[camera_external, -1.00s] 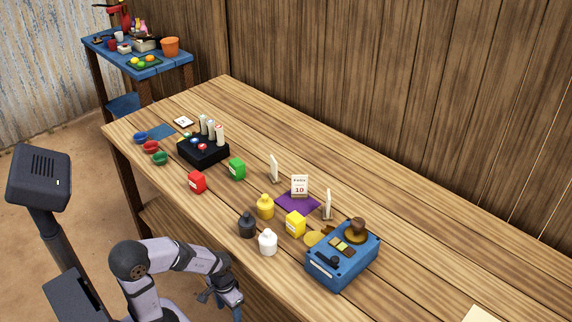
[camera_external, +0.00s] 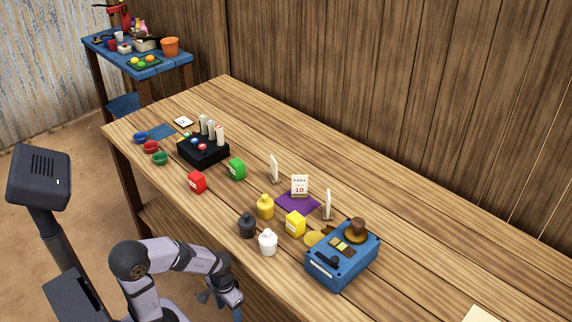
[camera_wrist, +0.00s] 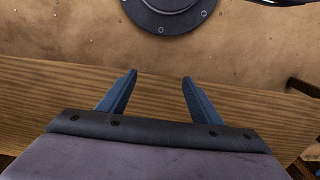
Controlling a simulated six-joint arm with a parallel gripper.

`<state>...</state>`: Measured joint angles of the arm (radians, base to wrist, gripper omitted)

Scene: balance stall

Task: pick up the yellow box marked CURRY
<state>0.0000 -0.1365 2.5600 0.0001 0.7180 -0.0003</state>
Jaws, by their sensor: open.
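The yellow box (camera_external: 295,224) stands on the wooden table, with a pale label on its front too small to read. It is between the yellow bottle (camera_external: 265,207) and the blue balance box (camera_external: 342,256). My gripper (camera_external: 222,300) is low at the table's front edge, to the left and in front of the yellow box, well apart from it. In the wrist view my gripper (camera_wrist: 158,85) shows two blue fingers spread apart with nothing between them. The yellow box is not in the wrist view.
A black bottle (camera_external: 247,225) and a white bottle (camera_external: 268,242) stand near the yellow box on its left. A purple mat (camera_external: 290,202) with a price card (camera_external: 300,186) lies behind it. Red (camera_external: 197,182) and green (camera_external: 237,169) boxes stand further left. The table's right part is mostly clear.

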